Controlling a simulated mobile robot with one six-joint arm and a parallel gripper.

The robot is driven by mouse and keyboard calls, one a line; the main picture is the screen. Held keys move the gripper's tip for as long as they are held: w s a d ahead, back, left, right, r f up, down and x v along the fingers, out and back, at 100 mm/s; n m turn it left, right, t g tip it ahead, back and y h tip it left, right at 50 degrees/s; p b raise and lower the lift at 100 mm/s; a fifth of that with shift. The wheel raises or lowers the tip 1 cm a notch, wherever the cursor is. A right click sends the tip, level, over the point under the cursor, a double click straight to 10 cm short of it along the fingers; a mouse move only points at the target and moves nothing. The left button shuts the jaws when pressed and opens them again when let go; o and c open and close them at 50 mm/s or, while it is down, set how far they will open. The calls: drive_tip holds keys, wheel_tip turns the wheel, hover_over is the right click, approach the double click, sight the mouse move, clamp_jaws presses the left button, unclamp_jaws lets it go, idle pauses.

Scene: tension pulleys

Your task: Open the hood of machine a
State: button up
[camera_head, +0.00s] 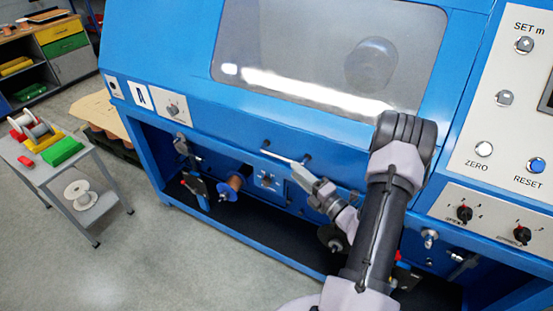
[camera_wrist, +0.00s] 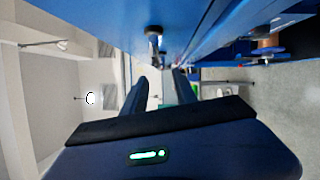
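Machine A is the blue machine (camera_head: 195,125) with a letter A plate on its front. Its hood (camera_head: 150,45) is down, with a large clear window (camera_head: 330,50). A pale bar-like handle (camera_head: 278,156) sits at the hood's lower front edge. My arm reaches across the front of the machine, and my gripper (camera_head: 314,184) is just below and right of the handle. In the wrist view, my gripper's two dark fingers (camera_wrist: 160,88) are apart with nothing held between them. A silver rounded part (camera_wrist: 153,38), apparently the handle seen end-on, is just beyond them; contact cannot be told.
A control panel (camera_head: 500,120) with buttons is at the right. Below the hood are spools (camera_head: 234,183) and a switch box (camera_head: 267,180). A small grey trolley (camera_head: 60,165) with coloured bins stands at the left. The floor (camera_head: 130,260) at lower left is clear.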

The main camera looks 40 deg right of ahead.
sight(280, 157)
drive_tip(key=w, duration=0.6)
drive_tip(key=w+b, duration=0.1)
drive_tip(key=w, duration=0.2)
drive_tip(key=shift+r, duration=0.35)
drive_tip(key=shift+a, duration=0.1)
clamp_jaws()
idle(0.7)
